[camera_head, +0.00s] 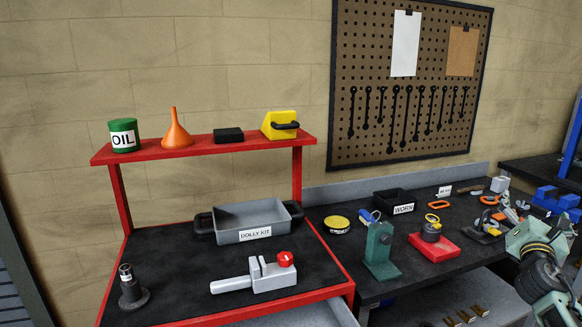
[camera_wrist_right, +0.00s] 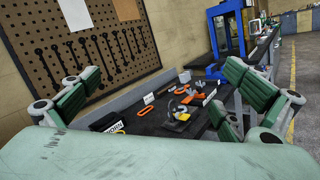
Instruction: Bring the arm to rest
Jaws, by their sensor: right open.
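My right arm comes in at the right edge of the head view. Its green-padded gripper (camera_head: 535,235) is over the right part of the dark workbench (camera_head: 405,283). In the right wrist view the gripper (camera_wrist_right: 165,85) has its fingers spread wide on either side, with nothing between them. The bench and its small items show beyond the fingers. My left gripper is not in view.
A red trolley (camera_head: 228,318) stands left, holding a grey dolly kit tray (camera_head: 224,221) and a grey tool with a red knob (camera_head: 250,283). The bench holds a green fixture (camera_head: 379,255), a red tray (camera_head: 434,255) and a black bin (camera_head: 382,199). A pegboard (camera_head: 400,150) hangs behind.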

